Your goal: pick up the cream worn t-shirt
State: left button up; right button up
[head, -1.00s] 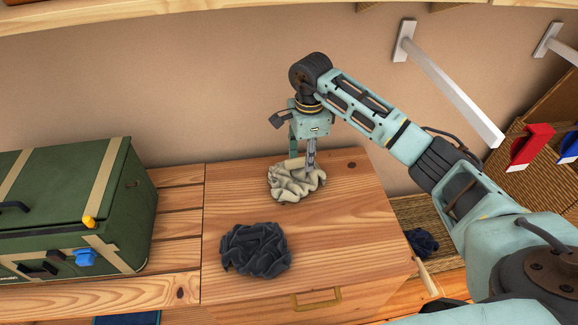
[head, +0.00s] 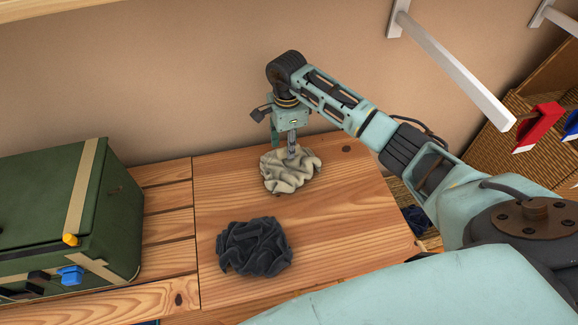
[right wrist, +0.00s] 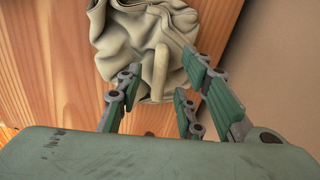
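The cream worn t-shirt (head: 290,174) lies crumpled on the wooden top, towards the wall. My right gripper (head: 284,152) points down at its far edge, its fingertips at or just above the cloth. In the right wrist view the t-shirt (right wrist: 140,30) fills the upper middle. The fingers of my right gripper (right wrist: 163,85) are spread apart there, with a raised fold of the cloth between them. I cannot tell whether they touch it. My left gripper is not in view.
A crumpled dark garment (head: 254,248) lies nearer on the same wooden top (head: 345,225). A green case (head: 45,210) stands at the left. White rails (head: 455,65) stick out from the wall, and red (head: 540,125) and blue items are at the right edge.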

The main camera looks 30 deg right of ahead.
jog(key=shift+f, duration=0.15)
grip_shut()
dwell(0.5)
